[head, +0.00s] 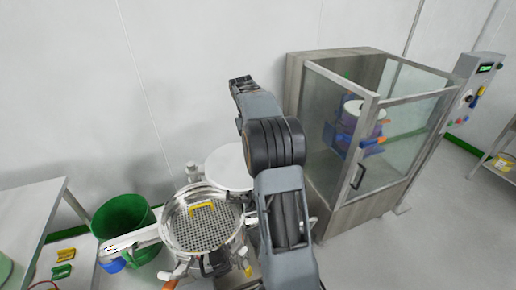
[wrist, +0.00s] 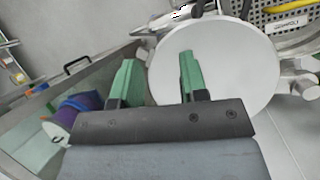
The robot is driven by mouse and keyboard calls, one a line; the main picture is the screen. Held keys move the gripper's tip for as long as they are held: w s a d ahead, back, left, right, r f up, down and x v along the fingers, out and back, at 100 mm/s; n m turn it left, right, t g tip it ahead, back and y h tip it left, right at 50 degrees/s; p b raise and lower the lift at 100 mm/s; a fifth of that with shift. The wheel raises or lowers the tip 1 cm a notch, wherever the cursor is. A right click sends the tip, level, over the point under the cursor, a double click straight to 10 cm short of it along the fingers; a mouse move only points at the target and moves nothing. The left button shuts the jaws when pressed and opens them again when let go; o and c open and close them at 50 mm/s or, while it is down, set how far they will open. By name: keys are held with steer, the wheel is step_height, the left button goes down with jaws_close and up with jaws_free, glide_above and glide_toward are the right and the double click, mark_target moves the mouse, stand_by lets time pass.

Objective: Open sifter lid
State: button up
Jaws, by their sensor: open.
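The sifter (head: 203,222) stands at the lower left of centre in the head view, a round metal body with a perforated grid on top. A yellow handle (head: 202,207) lies over the grid, and a black handle shows at its front. A plain white disc (head: 230,165) sits beside and behind the grid; I cannot tell whether it is the lid. In the wrist view the white disc (wrist: 222,62) lies beyond my gripper (wrist: 158,62), whose green fingers are apart with nothing between them. The grid (wrist: 285,25) shows at upper right. I cannot tell the gripper's height above the disc.
A glass-walled cabinet (head: 345,150) stands to the right of my arm, with a purple drum inside. A green bin (head: 122,218) and a table (head: 28,225) stand left of the sifter. A control post (head: 480,85) is at far right. Floor is clear at lower right.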

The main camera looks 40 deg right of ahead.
steer(key=shift+s+a+r, duration=0.2)
steer(key=shift+s+r, duration=0.05)
steer(key=shift+s, duration=0.2)
steer(key=shift+s+a+r, duration=0.2)
steer(key=shift+s, duration=0.2)
steer(key=shift+c, duration=0.5)
